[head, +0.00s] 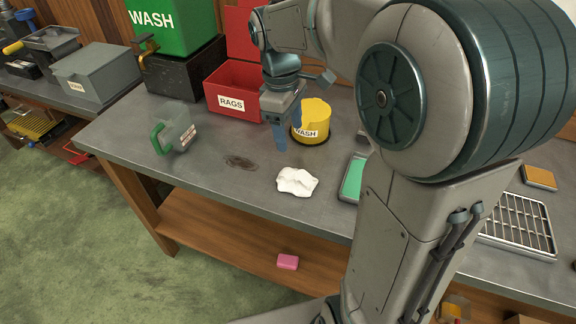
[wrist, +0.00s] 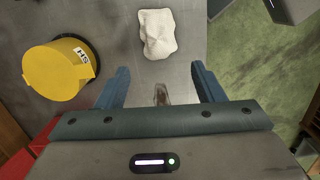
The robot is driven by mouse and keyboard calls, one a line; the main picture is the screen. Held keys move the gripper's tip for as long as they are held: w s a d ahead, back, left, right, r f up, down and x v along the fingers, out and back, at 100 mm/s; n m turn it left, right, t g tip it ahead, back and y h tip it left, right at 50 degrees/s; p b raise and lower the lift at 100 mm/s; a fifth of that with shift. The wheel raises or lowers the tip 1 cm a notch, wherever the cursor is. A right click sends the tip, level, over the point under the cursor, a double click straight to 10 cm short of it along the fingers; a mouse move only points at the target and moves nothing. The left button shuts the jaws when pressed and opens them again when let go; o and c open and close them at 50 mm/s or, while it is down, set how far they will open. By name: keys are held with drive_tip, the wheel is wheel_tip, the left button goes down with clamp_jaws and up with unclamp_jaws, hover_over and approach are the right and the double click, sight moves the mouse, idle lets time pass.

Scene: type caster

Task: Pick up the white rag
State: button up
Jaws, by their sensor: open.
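The white rag (head: 297,181) lies crumpled on the grey workbench (head: 225,190), near its front edge. It also shows in the wrist view (wrist: 157,33), at the top, ahead of my fingertips. My gripper (head: 281,140) is above the bench, behind the rag in the head view, with its blue fingers pointing down. In the wrist view the fingers (wrist: 160,80) are spread wide with nothing held between them. The rag is apart from both fingers.
A yellow WASH tub (head: 313,121) stands close beside my gripper. A red RAGS bin (head: 237,92) is behind, and a grey jug with a green handle (head: 176,128) stands left. A dark stain (head: 240,162) marks the bench. A green tray (head: 353,178) lies right of the rag.

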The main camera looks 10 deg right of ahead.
hover_over(295, 171)
drive_tip(key=f, duration=0.5)
drive_tip(key=a+f, duration=0.1)
drive_tip(key=f, duration=0.2)
drive_tip(key=shift+w+f+b, duration=0.1)
drive_tip(key=shift+f+b, duration=0.2)
drive_tip(key=f, duration=0.3)
drive_tip(key=d+f, duration=0.1)
drive_tip(key=f, duration=0.1)
drive_tip(key=shift+f, duration=0.3)
drive_tip(key=c, duration=1.1)
